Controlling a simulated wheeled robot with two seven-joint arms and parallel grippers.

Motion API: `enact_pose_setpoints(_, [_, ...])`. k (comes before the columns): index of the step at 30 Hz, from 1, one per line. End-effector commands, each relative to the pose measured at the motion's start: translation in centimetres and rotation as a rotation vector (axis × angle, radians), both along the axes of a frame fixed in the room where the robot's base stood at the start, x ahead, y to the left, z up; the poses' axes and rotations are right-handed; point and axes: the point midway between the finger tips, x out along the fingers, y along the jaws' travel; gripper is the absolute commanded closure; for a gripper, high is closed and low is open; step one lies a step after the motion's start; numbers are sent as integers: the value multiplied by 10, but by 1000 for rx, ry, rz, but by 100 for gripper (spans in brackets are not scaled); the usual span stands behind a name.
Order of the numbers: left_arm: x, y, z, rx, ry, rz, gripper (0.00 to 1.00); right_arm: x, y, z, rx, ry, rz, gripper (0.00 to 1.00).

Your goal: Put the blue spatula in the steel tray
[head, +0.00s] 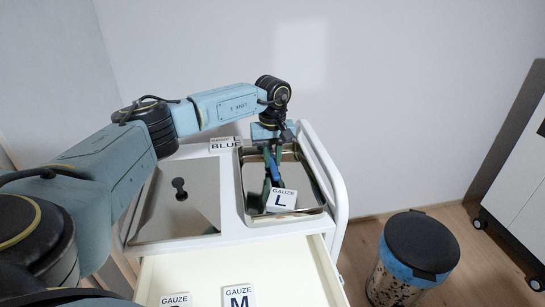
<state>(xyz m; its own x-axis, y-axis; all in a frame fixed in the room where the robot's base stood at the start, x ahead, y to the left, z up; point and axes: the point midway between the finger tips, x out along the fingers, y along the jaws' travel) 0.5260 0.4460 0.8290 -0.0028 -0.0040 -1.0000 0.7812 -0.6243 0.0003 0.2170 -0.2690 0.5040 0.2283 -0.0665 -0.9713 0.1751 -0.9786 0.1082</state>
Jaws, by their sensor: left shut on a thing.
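The steel tray (316,196) is open and sits on the right part of the white cart top. My left gripper (272,168) points down over the tray, shut on the blue spatula (273,172). The spatula is a narrow blue strip between the dark green fingers, within the tray's outline. Its lower end is close to the white GAUZE L box (281,200) in the tray. I cannot tell whether the spatula touches the tray floor or the box. My right gripper is not in view.
A flat steel lid with a black knob (180,190) covers the cart's left part. A BLUE-labelled box (225,144) stands behind. The open drawer (290,275) below holds gauze boxes (239,297). A curved white rail (335,180) borders the right. A bin (415,255) stands right.

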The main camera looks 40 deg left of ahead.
Motion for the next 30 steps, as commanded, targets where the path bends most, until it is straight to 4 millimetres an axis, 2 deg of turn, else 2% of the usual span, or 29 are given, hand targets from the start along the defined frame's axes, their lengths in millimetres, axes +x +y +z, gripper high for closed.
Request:
enact_pose_setpoints(11, [0,0,0,0,0,0,100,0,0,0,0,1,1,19])
enact_pose_setpoints(12, [0,0,0,0,0,0,80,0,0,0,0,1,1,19])
enact_pose_setpoints(18, [0,0,0,0,0,0,58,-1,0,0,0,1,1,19])
enact_pose_setpoints(26, [0,0,1,0,0,0,58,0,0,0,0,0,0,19])
enact_pose_setpoints(30, [0,0,14,0,-1,0,58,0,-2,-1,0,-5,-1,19])
